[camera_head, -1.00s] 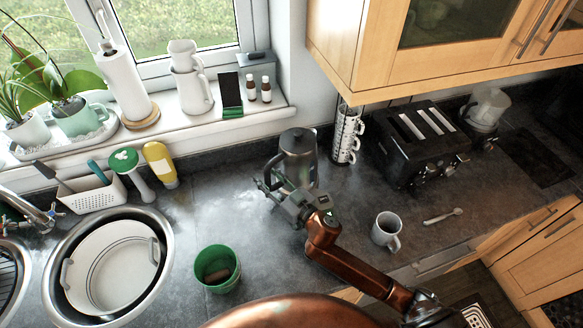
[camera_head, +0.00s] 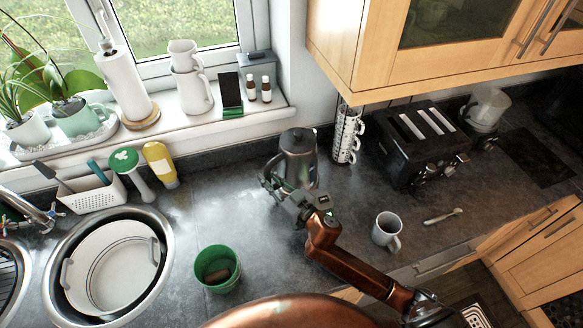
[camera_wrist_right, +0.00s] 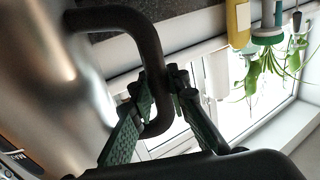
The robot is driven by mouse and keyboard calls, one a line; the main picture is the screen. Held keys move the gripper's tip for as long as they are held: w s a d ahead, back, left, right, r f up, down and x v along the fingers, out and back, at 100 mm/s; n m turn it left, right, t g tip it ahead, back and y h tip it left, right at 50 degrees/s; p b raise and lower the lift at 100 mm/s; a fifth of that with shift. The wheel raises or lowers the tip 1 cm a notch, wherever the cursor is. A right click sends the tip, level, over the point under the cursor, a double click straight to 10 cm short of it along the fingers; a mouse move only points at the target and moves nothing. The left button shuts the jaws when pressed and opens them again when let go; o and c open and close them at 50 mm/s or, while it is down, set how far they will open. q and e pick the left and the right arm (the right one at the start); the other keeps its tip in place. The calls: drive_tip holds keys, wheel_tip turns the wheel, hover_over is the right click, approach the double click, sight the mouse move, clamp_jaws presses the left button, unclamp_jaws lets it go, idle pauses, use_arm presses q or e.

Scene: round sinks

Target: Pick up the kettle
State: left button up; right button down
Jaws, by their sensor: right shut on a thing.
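The grey metal kettle (camera_head: 299,158) stands on the dark worktop near the window corner, with its black handle on the left side. My right gripper (camera_head: 271,180) is at the kettle's handle side. In the right wrist view the dark handle (camera_wrist_right: 152,55) runs down between the green-padded fingers of my right gripper (camera_wrist_right: 160,100), which are shut on it. The kettle's metal body (camera_wrist_right: 50,85) fills the left of that view. The gripper and arm hide the lower front of the kettle in the head view. My left gripper is not in view.
A mug rack (camera_head: 346,135) stands just right of the kettle, with a black toaster (camera_head: 420,145) beyond it. A grey mug (camera_head: 386,231) is near my right arm. A green pot (camera_head: 217,268) and a round sink (camera_head: 60,300) are at left.

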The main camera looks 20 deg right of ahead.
sight(268, 172)
drive_tip(key=shift+r, duration=0.25)
drive_tip(key=shift+r, duration=0.15)
drive_tip(key=shift+r+p, duration=0.35)
drive_tip(key=shift+r, duration=1.05)
drive_tip(key=shift+s+a+r, duration=0.1)
drive_tip(key=shift+s+r, duration=0.05)
drive_tip(key=shift+r, duration=0.1)
drive_tip(key=s+a+r+p, duration=0.2)
drive_tip(key=s+a+r, duration=0.1)
drive_tip(key=s+r, duration=0.6)
drive_tip(key=shift+s+a+r, duration=0.15)
drive_tip(key=shift+s, duration=1.9)
